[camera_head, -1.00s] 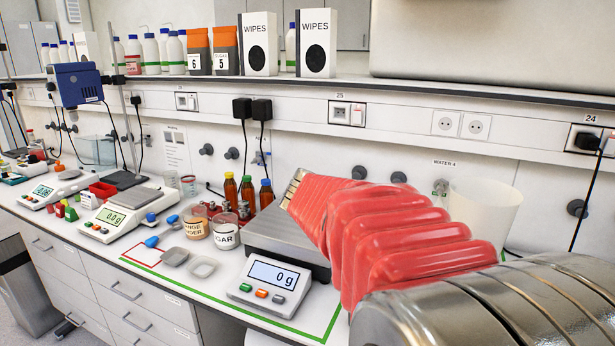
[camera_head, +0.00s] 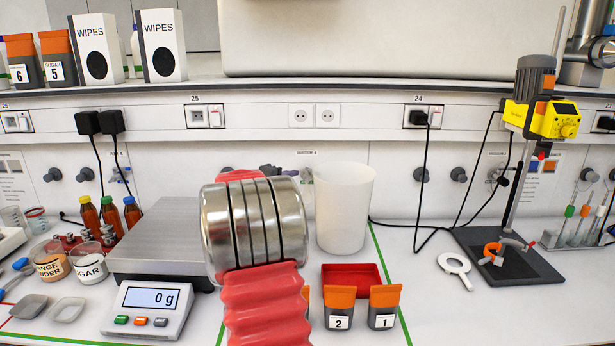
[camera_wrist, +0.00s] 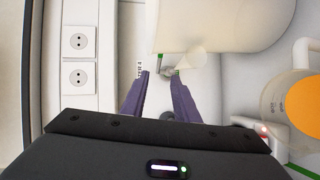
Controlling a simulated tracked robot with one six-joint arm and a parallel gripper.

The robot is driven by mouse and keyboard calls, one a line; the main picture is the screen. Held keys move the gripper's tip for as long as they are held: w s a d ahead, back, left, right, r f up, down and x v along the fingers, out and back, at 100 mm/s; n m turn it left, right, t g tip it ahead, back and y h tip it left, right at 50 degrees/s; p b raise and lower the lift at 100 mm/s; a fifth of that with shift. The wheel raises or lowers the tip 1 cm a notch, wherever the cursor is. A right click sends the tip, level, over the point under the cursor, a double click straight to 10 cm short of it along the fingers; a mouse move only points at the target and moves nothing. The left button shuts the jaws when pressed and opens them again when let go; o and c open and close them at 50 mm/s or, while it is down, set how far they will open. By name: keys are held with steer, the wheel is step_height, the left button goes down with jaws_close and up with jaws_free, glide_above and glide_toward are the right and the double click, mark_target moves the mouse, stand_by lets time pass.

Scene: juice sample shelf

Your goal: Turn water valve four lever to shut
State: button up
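The water 4 label (camera_head: 307,152) is on the wall panel behind the bench, and it also shows turned sideways in the wrist view (camera_wrist: 139,70). In the wrist view a pale tap-like fitting (camera_wrist: 170,72) with small green parts lies just beyond my fingertips; I cannot clearly make out its lever or the lever's angle. My gripper (camera_wrist: 161,80) is open, with two dark purple fingers apart and nothing seen held between them. In the head view my arm hides most of the gripper, and the valve is only partly visible.
A tall white container (camera_head: 344,205) stands close to the right of the valve. A scale (camera_head: 152,300) is at the left. Wall sockets (camera_head: 314,116) sit above the label.

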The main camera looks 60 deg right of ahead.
stand_by(0.3)
steer(key=d+f, duration=0.2)
steer(key=d, duration=1.1)
steer(key=shift+s+d+f, duration=0.15)
steer(key=shift+d+f, duration=0.1)
jaws_close()
steer(key=shift+f, duration=0.15)
stand_by(1.1)
